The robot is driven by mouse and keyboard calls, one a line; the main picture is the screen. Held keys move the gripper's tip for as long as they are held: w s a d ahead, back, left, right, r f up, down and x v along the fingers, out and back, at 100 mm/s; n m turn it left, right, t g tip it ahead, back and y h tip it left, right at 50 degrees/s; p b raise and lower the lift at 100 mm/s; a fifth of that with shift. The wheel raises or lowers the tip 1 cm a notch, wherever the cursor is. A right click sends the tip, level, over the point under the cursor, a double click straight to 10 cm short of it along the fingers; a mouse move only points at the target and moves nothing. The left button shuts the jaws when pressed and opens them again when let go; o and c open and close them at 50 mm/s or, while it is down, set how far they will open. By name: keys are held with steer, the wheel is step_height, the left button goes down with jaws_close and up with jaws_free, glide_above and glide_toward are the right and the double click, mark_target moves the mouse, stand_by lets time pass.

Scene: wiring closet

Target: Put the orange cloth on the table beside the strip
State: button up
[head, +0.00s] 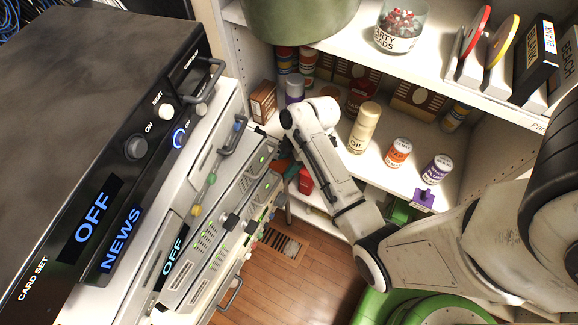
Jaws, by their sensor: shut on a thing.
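My gripper (284,154) is small and dark in the head view, below the white wrist of my arm. It is beside the right front of the equipment rack, and its fingertips are mostly hidden. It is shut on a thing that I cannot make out. I cannot pick out the orange cloth, the table or the strip in this view.
The black and grey equipment rack (100,80) fills the left, with handles and knobs jutting from its front. White shelves (400,185) at the back hold an oil bottle (364,127), several cans and boxes. Wooden floor (300,290) shows below.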

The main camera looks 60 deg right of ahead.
steer(key=shift+s+f, duration=0.2)
steer(key=shift+f, duration=1.35)
steer(key=shift+f, duration=0.15)
steer(key=o, duration=0.8)
steer(key=shift+o, duration=0.2)
steer(key=v, duration=1.1)
steer(key=s+a+m+g+h, duration=0.2)
steer(key=s+a+m, duration=0.8)
steer(key=a, duration=0.5)
steer(key=shift+s+r+h, duration=0.4)
steer(key=shift+s+h, duration=0.15)
steer(key=shift+h, duration=0.25)
